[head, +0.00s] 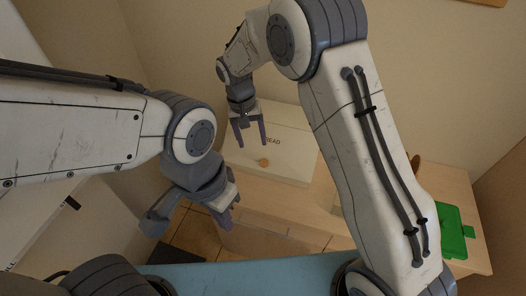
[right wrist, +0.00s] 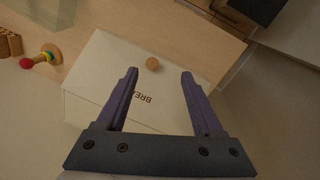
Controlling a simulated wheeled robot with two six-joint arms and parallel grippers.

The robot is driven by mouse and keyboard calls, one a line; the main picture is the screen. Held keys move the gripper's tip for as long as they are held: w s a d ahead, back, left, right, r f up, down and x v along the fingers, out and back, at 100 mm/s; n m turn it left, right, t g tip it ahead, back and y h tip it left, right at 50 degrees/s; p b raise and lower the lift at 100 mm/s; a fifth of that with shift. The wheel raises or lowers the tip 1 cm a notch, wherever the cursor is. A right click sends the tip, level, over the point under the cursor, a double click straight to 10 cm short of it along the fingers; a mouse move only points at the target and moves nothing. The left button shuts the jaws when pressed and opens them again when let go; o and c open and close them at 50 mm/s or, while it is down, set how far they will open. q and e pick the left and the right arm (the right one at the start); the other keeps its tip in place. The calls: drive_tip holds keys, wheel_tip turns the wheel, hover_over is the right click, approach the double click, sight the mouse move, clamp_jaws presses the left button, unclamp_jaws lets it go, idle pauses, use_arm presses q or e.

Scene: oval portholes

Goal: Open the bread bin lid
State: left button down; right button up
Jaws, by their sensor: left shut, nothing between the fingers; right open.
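The bread bin (head: 292,146) is a cream box with dark BREAD lettering, standing on the wooden counter. Its lid looks shut, with a round wooden knob (head: 263,162) near the front edge. In the right wrist view the bin (right wrist: 98,72) lies beyond my fingers, and the knob (right wrist: 152,63) shows between and just past the fingertips. My right gripper (head: 250,143) is open and empty above the lid, apart from the knob as far as I can tell. My left gripper (head: 229,214) is shut and empty, lower down in front of the counter.
Walls stand close behind the bin.

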drive_tip(key=m, duration=0.1)
approach(264, 161)
drive_tip(key=r, duration=0.2)
drive_tip(key=shift+m+h, duration=0.3)
drive_tip(key=f+p, duration=0.1)
drive_tip(key=f, duration=0.2)
drive_tip(key=f+p, duration=0.2)
drive_tip(key=f, duration=0.1)
drive_tip(key=d+f+p, duration=0.1)
drive_tip(key=f, duration=0.2)
drive_tip(key=shift+s+f, duration=0.1)
drive_tip(key=shift+f, duration=0.3)
drive_tip(key=shift+d+f+p, duration=0.1)
drive_tip(key=shift+f+p, duration=0.25)
drive_tip(key=shift+f, duration=0.25)
clamp_jaws()
